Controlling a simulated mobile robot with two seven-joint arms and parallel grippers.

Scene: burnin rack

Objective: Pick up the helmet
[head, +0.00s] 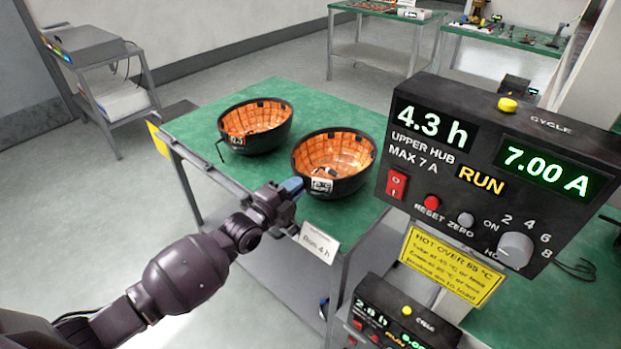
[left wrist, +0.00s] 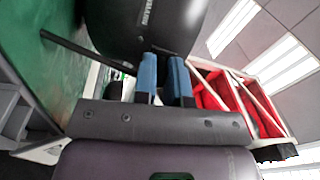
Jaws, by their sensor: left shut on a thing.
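Two black helmets with orange linings lie upside down on a green-topped table. The right helmet (head: 340,156) is near the table's front edge; the left helmet (head: 256,122) is just behind it to the left. My left gripper (head: 293,186), with blue fingertips, is at the near left side of the right helmet and shut on it. In the left wrist view the blue fingers (left wrist: 166,78) reach the dark shell of this helmet (left wrist: 160,22). The exact part held between the fingers is hidden. My right gripper is not in view.
The green table (head: 205,118) has a card reading "Run 4 h" (head: 318,244) at its front edge. A black control box (head: 500,170) with lit displays stands close on the right, with a yellow hot-warning sign (head: 450,268) below it.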

